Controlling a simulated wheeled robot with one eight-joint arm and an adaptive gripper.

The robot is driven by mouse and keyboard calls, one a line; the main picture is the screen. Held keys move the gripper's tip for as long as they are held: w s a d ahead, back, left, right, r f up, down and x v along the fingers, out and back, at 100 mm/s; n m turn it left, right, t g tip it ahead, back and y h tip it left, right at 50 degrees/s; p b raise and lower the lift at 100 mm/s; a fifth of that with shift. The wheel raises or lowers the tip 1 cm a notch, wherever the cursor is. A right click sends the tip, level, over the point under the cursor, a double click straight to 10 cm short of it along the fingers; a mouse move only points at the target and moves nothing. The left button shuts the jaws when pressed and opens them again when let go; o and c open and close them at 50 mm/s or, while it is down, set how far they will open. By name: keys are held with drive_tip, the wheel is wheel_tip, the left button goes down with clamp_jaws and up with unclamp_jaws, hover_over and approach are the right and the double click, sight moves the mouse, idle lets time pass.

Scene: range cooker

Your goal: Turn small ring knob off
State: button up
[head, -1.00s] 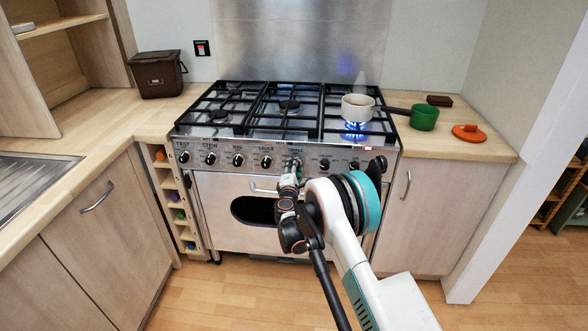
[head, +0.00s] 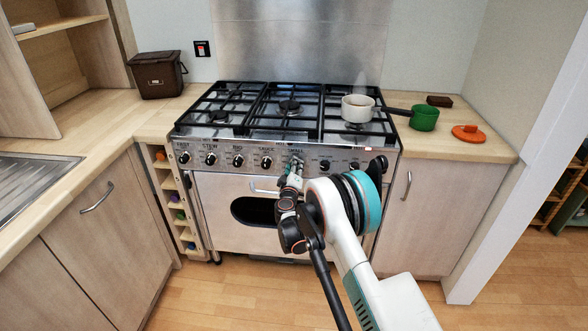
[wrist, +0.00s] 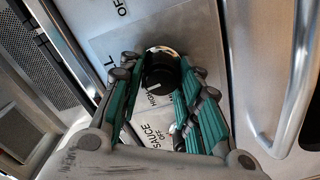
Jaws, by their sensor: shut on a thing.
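The knob in my grip shows in the wrist view as a dark round knob (wrist: 160,72) with a bright rim on the metal panel. In the head view, my gripper (head: 296,166) reaches the control panel (head: 220,158) below a label that seems to read SMALL. My gripper (wrist: 158,82) has its green-sided fingers on either side of the knob, shut on it. The fingers hide part of the knob. A SAUCE OFF label lies beside it in the wrist view. No flame shows under the white pan (head: 357,110) on the right side of the hob.
Other dark knobs line the panel, such as one to the left (head: 238,160). The oven door handle (wrist: 300,85) runs close to my gripper. The floor in front is open.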

drive_tip(key=shift+m, duration=0.5)
drive_tip(key=o, duration=1)
drive_tip(key=shift+w, duration=0.1)
drive_tip(key=shift+o, duration=0.2)
drive_tip(key=s, duration=1.2)
drive_tip(key=shift+a, duration=0.2)
